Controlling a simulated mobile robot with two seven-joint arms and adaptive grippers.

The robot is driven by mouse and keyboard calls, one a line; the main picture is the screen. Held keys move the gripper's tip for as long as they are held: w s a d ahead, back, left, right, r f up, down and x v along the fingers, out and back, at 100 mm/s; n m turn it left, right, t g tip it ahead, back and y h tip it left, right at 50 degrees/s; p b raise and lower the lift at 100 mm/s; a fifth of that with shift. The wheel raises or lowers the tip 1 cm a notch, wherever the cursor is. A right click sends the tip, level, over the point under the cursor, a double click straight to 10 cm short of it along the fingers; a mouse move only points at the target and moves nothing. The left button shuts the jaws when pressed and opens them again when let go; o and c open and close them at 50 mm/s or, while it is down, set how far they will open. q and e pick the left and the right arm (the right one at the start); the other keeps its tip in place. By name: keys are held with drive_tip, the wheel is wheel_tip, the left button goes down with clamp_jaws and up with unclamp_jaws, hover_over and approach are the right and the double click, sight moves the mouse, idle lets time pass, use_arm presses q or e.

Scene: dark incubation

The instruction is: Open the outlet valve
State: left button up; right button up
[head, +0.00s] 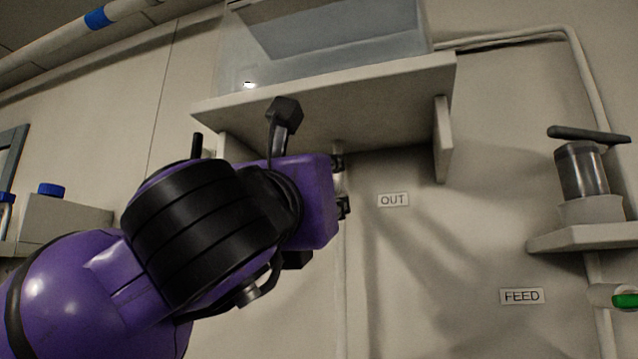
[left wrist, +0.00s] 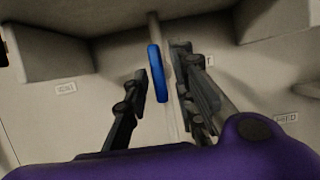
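In the left wrist view a blue valve handle (left wrist: 157,73) stands upright on a thin vertical pipe (left wrist: 169,115) under the shelf. My left gripper (left wrist: 161,62) is open, with one finger on each side of the handle. The right finger looks close to it; I cannot tell whether either finger touches. In the head view my left gripper (head: 341,187) is beside the pipe (head: 341,270), left of the OUT label (head: 393,200). There my gripper and arm hide the blue handle. My right gripper is not in view.
A shelf (head: 390,86) carrying a clear tank (head: 350,50) is just above my gripper, with a bracket (head: 443,140) on its right. At far right a lower shelf (head: 585,237) holds a lidded vessel (head: 582,172), above the FEED label (head: 521,296). The wall below OUT is clear.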

use_arm(q)
drive_tip(key=v, duration=0.7)
drive_tip(key=shift+s, duration=0.25)
